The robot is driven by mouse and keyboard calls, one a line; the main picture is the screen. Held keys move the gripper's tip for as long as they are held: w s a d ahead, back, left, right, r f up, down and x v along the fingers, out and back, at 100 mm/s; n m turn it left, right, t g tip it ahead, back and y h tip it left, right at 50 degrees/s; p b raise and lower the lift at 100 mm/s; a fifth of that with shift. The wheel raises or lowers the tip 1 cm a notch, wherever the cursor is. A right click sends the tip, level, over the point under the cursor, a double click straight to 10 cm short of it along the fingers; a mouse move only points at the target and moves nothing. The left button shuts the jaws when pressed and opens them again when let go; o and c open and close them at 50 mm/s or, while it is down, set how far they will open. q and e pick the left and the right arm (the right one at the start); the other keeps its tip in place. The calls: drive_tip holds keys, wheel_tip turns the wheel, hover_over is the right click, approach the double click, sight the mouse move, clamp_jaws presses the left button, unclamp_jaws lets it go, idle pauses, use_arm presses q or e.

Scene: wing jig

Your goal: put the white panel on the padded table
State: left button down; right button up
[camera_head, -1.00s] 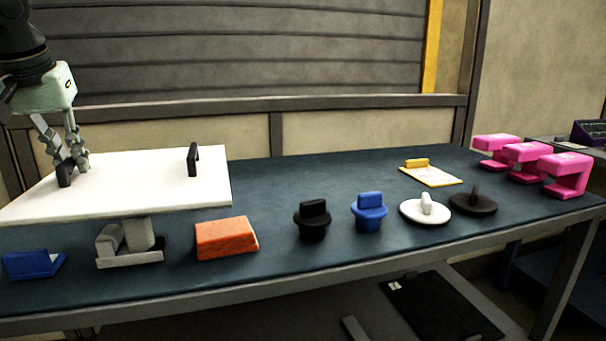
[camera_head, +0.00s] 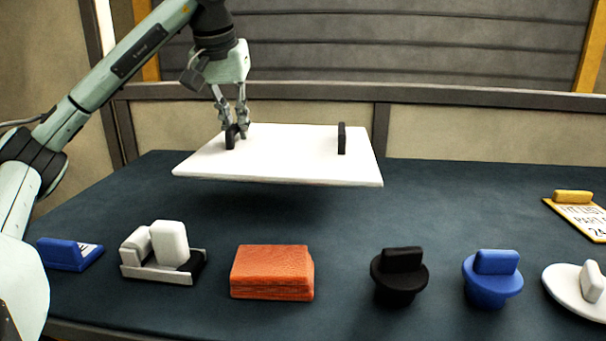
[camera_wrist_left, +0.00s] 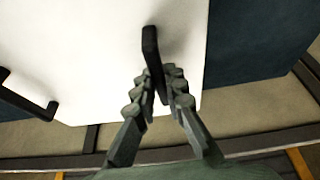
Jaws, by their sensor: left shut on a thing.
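The white panel (camera_head: 285,157) is a flat square board with two black handles on top. In the head view it hangs level above the dark padded table (camera_head: 440,215), with a shadow beneath it. My left gripper (camera_head: 235,137) is shut on the panel's left black handle; the right handle (camera_head: 341,138) is free. In the left wrist view the gripper (camera_wrist_left: 155,88) has its fingers on both sides of the handle, with the white panel (camera_wrist_left: 90,45) below. My right gripper is not in view.
Along the table's front stand a blue block (camera_head: 68,254), a grey holder with white blocks (camera_head: 163,253), an orange stack (camera_head: 272,272), a black knobbed piece (camera_head: 399,274), a blue one (camera_head: 492,277) and a white disc (camera_head: 578,290). A yellow tag (camera_head: 580,215) lies at right.

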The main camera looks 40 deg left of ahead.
sight(283, 140)
use_arm(q)
drive_tip(key=w+d+f, duration=0.1)
drive_tip(key=w+d, duration=0.1)
drive_tip(key=w+d+f, duration=0.1)
drive_tip(key=w+f, duration=0.1)
drive_tip(key=w+d+f, duration=0.2)
drive_tip(key=w, duration=0.1)
drive_tip(key=shift+d+f, duration=0.15)
drive_tip(key=shift+d, duration=0.2)
drive_tip(key=shift+w+f, duration=0.1)
drive_tip(key=shift+f, duration=0.4)
wheel_tip(283, 140, down, 2)
drive_tip(key=shift+f, duration=0.5)
drive_tip(key=c, duration=1.9)
unclamp_jaws()
drive_tip(key=shift+o, duration=1.6)
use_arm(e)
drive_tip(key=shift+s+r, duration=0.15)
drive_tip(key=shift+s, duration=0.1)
